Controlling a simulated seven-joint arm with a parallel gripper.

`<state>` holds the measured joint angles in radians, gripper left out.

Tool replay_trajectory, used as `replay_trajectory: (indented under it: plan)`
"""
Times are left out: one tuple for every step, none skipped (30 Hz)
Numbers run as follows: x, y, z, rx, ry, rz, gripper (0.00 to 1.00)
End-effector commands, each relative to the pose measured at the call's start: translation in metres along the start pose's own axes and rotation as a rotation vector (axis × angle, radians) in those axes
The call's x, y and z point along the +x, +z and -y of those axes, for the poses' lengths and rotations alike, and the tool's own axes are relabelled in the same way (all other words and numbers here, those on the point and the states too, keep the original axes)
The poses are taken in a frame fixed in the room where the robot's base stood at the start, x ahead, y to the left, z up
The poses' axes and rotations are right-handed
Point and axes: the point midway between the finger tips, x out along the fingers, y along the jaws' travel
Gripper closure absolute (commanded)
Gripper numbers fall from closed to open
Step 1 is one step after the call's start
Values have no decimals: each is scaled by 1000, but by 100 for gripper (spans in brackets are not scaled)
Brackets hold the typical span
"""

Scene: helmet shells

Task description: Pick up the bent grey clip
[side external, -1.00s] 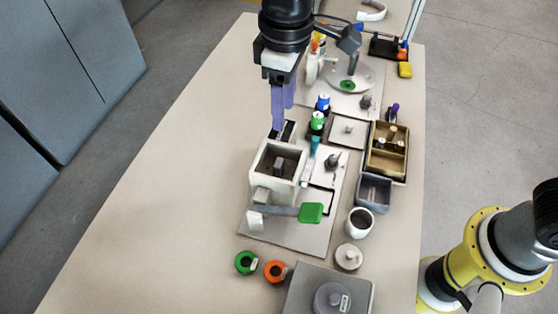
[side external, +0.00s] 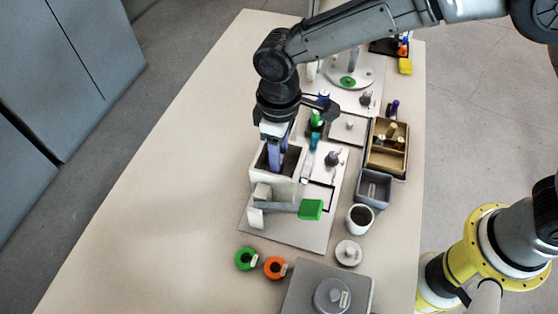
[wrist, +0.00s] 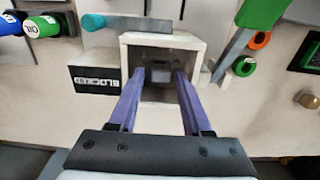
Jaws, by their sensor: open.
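A small grey piece (wrist: 160,74), which looks like the bent clip, lies inside the white open-top box (side external: 262,188). The box also shows in the wrist view (wrist: 199,47). The piece's exact shape is hard to make out in the dim box. My gripper (side external: 275,170) points down into the box from above. In the wrist view my gripper (wrist: 160,79) is open, with one purple finger on each side of the grey piece and nothing held. In the side view the fingers and box wall hide the piece.
A lever with a green handle (side external: 311,209) is in front of the box. A grey bin (side external: 374,188) and white cup (side external: 359,219) stand right. The table's left side is clear.

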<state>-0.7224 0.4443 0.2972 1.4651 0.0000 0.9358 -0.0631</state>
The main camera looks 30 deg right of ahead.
Motion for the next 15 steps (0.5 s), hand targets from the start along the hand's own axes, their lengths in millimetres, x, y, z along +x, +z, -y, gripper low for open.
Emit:
replay_trajectory:
  plan:
    - [8, 1, 0, 0, 0, 3, 51]
    - [11, 1, 0, 0, 0, 3, 51]
    - [14, 0, 0, 0, 0, 1, 51]
    - [17, 0, 0, 0, 0, 1, 51]
    - [18, 0, 0, 0, 0, 1, 51]
    - [19, 0, 0, 0, 0, 0, 51]
    - [20, 0, 0, 0, 0, 0, 51]
    - [20, 0, 0, 0, 0, 0, 51]
    - [20, 0, 0, 0, 0, -1, 51]
    - [20, 0, 0, 0, 0, -1, 51]
    - [20, 0, 0, 0, 0, -1, 51]
    - [20, 0, 0, 0, 0, -1, 51]
    - [20, 0, 0, 0, 0, -1, 53]
    - [20, 0, 0, 0, 0, -1, 58]
    - [20, 0, 0, 0, 0, -1, 66]
